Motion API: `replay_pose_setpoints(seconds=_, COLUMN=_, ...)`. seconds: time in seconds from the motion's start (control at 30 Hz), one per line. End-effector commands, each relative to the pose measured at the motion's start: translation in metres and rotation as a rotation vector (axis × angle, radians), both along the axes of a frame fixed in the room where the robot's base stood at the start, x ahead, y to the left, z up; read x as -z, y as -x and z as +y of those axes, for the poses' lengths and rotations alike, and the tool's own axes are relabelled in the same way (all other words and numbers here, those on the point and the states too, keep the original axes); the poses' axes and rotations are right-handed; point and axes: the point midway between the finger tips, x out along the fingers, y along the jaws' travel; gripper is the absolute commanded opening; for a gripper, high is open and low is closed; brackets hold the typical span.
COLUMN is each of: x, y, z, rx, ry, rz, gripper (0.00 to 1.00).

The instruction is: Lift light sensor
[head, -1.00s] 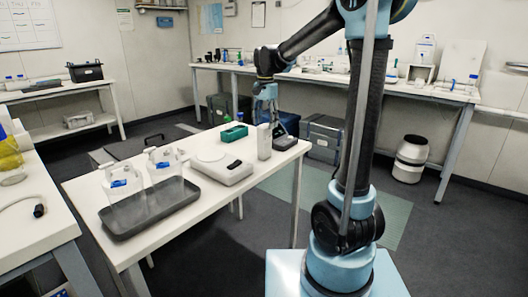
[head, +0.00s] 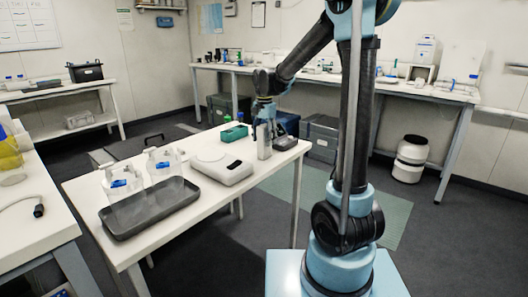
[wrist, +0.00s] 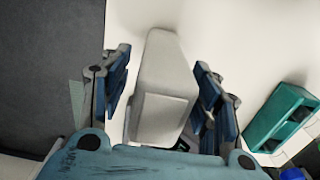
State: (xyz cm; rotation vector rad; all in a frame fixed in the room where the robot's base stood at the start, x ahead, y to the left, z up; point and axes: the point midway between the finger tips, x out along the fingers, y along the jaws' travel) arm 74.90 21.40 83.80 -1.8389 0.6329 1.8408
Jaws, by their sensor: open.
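The light sensor, which I take to be the pale grey upright box (head: 264,142), stands near the far right end of the white table. In the wrist view the same box (wrist: 163,88) lies between my two fingers. My gripper (head: 264,117) is over its top, with the fingers open on either side. In the wrist view small gaps show between my gripper (wrist: 162,84) and the box's sides, so it is not clasped. The sensor's lower part is partly hidden by the palm in the wrist view.
A green rack (head: 234,134) stands close by, behind and left of the sensor. A white flat instrument (head: 222,168) is nearer the front, then a dark grey tray (head: 150,207) and two clear bottles with blue labels (head: 122,182). A dark device (head: 285,142) sits at the right edge.

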Motion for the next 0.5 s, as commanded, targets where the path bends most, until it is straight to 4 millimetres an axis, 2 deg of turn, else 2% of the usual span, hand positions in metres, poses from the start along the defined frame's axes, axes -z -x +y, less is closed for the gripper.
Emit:
replay_pose_setpoints(seconds=0.03, x=-0.0001, y=0.0000, z=0.0000, rx=0.000, ry=0.000, rz=0.000, gripper=0.57)
replay_pose_setpoints(seconds=0.07, x=-0.0001, y=0.0000, z=0.0000, rx=0.000, ry=0.000, rz=0.000, gripper=0.52)
replay_pose_setpoints(seconds=0.3, x=-0.0002, y=-0.0001, z=0.0000, rx=0.000, ry=0.000, rz=0.000, gripper=0.00)
replay_pose_setpoints(seconds=0.5, x=-0.0003, y=-0.0001, z=0.0000, rx=0.000, ry=0.000, rz=0.000, gripper=0.00)
